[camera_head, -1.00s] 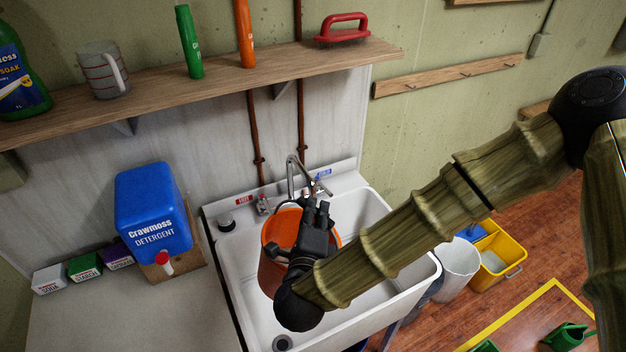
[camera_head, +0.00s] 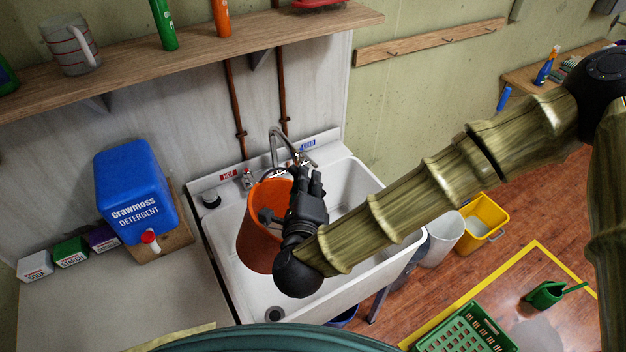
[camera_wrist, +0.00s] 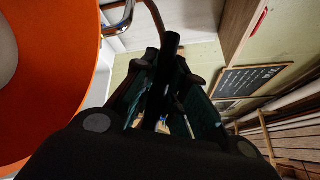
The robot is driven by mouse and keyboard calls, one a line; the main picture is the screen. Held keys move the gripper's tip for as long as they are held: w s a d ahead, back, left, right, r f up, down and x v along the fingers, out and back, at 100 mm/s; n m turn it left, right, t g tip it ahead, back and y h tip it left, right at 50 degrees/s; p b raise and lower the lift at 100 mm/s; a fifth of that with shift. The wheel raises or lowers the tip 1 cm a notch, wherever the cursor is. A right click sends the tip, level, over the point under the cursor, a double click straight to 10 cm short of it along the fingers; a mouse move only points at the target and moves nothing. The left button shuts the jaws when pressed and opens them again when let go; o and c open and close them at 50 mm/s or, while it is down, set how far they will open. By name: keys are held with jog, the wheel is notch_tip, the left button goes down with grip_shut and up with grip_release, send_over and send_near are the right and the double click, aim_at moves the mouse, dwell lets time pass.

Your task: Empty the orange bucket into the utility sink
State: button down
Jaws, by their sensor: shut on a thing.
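The orange bucket (camera_head: 258,240) is over the left part of the white utility sink (camera_head: 349,172), below the faucet (camera_head: 275,150). Its rim faces up, perhaps slightly tilted; how it is supported underneath is hidden. In the wrist view the bucket (camera_wrist: 85,60) fills the left edge, and a dark rod stands between the fingers (camera_wrist: 165,90).
A blue detergent container (camera_head: 135,190) and several small boxes (camera_head: 70,252) stand on the counter left of the sink. A wooden shelf (camera_head: 190,62) runs above. A white bin (camera_head: 440,238), yellow bucket (camera_head: 484,215) and green crate (camera_head: 462,330) are on the floor at right.

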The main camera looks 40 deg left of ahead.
aim_at(322, 189)
jog(key=shift+w+d+m, duration=0.2)
jog(key=shift+d+m, duration=0.05)
jog(key=shift+m, duration=0.05)
jog(key=shift+w, duration=0.1)
jog(key=shift+w+d+f+m+g+b, duration=0.25)
jog(key=shift+w+d+m+g+b, duration=0.05)
jog(key=shift+d+m+b, duration=0.2)
jog(key=shift+w, duration=0.1)
jog(key=shift+w+d+f+m+b, duration=0.35)
jog(key=shift+w+m+b, duration=0.05)
jog(key=shift+w+b, duration=0.05)
jog(key=shift+f, duration=0.1)
jog(key=shift+w+d+f+m+g+b, duration=0.3)
jog(key=shift+w+d+f+m+b, duration=0.1)
jog(key=shift+w+d+m+b, duration=0.1)
jog(key=shift+d+f, duration=0.1)
jog(key=shift+f, duration=0.05)
